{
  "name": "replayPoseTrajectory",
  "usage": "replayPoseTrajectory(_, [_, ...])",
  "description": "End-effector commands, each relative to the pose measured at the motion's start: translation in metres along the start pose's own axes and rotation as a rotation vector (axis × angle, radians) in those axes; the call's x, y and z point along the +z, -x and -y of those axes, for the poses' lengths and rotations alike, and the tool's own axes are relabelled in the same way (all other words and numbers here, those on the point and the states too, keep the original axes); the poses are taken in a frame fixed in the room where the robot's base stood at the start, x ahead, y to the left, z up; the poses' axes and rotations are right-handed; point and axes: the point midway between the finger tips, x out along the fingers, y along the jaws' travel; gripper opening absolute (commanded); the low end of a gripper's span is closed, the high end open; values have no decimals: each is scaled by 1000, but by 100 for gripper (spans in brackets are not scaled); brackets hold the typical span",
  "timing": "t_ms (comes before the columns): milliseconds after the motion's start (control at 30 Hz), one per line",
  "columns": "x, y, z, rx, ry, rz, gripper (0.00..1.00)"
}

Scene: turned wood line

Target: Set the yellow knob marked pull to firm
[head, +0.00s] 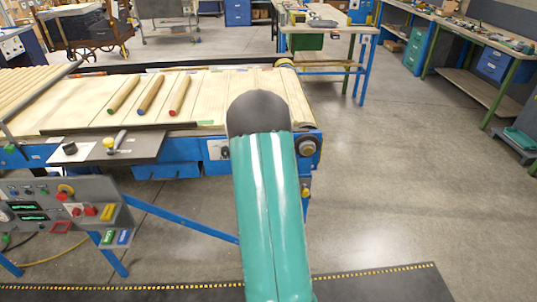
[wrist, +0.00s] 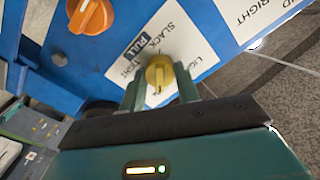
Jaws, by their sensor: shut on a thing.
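The yellow knob (wrist: 159,71) shows in the wrist view on a white label plate (wrist: 172,27) on a blue face. My gripper (wrist: 160,88) is shut on the knob, with one green finger on each side. A dark line crosses the knob's face, but I cannot tell which end points. The plate carries PULL in a black box, with SLACK, TIGHT and a partly cut word starting LIG around the knob. I cannot read FIRM anywhere. In the head view my arm hides the gripper and the knob.
An orange knob (wrist: 91,16) sits beside the plate, and another white plate (wrist: 252,14) is at the upper right. In the head view, several turned rods lie on the conveyor (head: 215,95). A control panel (head: 62,213) stands at left. The floor at right is open.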

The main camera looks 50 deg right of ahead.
Motion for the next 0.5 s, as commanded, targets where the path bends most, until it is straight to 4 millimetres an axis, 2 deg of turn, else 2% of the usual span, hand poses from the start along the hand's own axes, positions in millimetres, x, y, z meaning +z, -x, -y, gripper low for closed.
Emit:
replayPoseTrajectory(400, [1,1,0,1,-8,1,9])
replayPoseTrajectory(433, [1,1,0,1,-8,1,34])
replayPoseTrajectory(500, [1,1,0,1,-8,1,48])
